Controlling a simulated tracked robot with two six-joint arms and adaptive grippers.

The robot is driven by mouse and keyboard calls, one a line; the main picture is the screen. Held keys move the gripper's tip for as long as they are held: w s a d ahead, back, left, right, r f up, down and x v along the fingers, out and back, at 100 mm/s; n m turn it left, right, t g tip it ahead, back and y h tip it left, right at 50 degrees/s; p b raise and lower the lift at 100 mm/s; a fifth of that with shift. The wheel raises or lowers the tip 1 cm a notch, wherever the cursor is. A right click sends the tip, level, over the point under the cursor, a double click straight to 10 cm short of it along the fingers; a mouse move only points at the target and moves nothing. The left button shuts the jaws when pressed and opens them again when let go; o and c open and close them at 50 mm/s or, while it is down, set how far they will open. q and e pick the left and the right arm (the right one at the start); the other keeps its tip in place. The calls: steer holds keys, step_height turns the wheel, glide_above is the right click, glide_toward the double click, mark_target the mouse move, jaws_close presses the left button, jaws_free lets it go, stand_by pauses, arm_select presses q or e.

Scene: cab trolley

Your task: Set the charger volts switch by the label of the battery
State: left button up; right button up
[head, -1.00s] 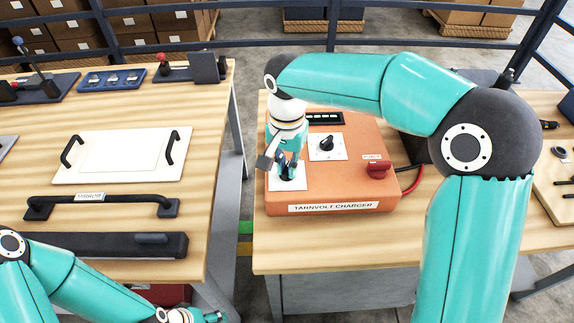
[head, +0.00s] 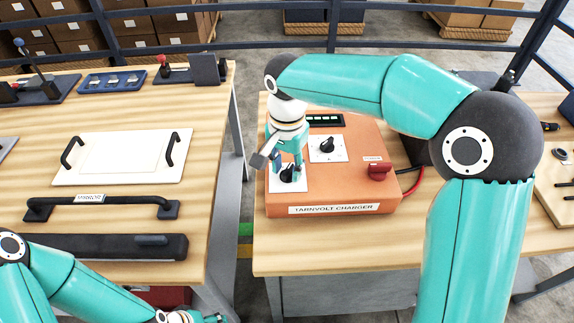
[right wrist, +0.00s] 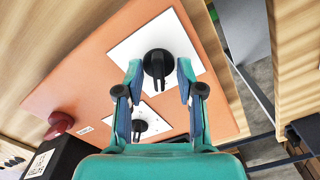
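The orange charger (head: 335,209), labelled TARNVOLT CHARGER, sits on the right table. It has a black knob on a white plate at left (head: 289,174), a second black knob (head: 327,145) and a red knob (head: 379,171). Dial markings are too small to read. My right gripper (head: 288,163) is over the left knob. In the right wrist view its open fingers (right wrist: 160,80) stand either side of that knob (right wrist: 158,64), with gaps visible. A dark block with an unreadable white label (right wrist: 40,162) stands beside the charger. My left gripper (head: 205,317) is partly cut off at the bottom edge.
The left table holds a white panel with two handles (head: 122,157), a dark handled bar (head: 120,201), a long dark box (head: 110,246) and a blue tray (head: 113,80). A gap separates the tables. A red cable (head: 413,182) runs right of the charger.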

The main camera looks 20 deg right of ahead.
mark_target(287, 169)
step_height(287, 169, up, 12)
stand_by(0.7)
steer(key=shift+f, duration=0.1)
stand_by(0.3)
